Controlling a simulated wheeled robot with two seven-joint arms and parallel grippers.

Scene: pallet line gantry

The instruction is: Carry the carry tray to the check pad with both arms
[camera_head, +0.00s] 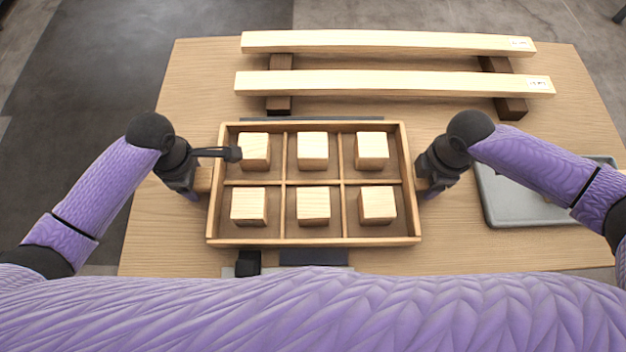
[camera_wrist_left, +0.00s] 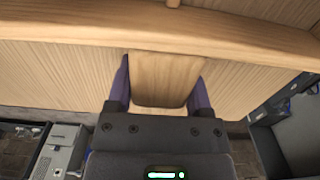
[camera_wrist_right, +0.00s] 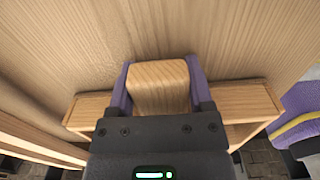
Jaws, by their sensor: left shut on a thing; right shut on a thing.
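The carry tray (camera_head: 314,241) is a wooden box with dividers, in the middle of the head view. Each compartment holds one pale wooden block (camera_head: 313,203). My left gripper (camera_head: 203,180) is shut on the tray's left handle, which shows between the fingers in the left wrist view (camera_wrist_left: 165,80). My right gripper (camera_head: 424,183) is shut on the right handle, which shows in the right wrist view (camera_wrist_right: 160,88). The tray looks about level; I cannot tell if it clears the table. Dark flat strips (camera_head: 314,257) show past its near and far edges; I cannot tell if they are the check pad.
Two long pale beams (camera_head: 390,83) lie across dark wooden supports (camera_head: 279,103) at the table's back. A grey shallow tray (camera_head: 530,208) lies to the right, partly under my right arm. A small black object (camera_head: 248,262) is at the table's near edge. Bare table (camera_head: 160,222) shows at left.

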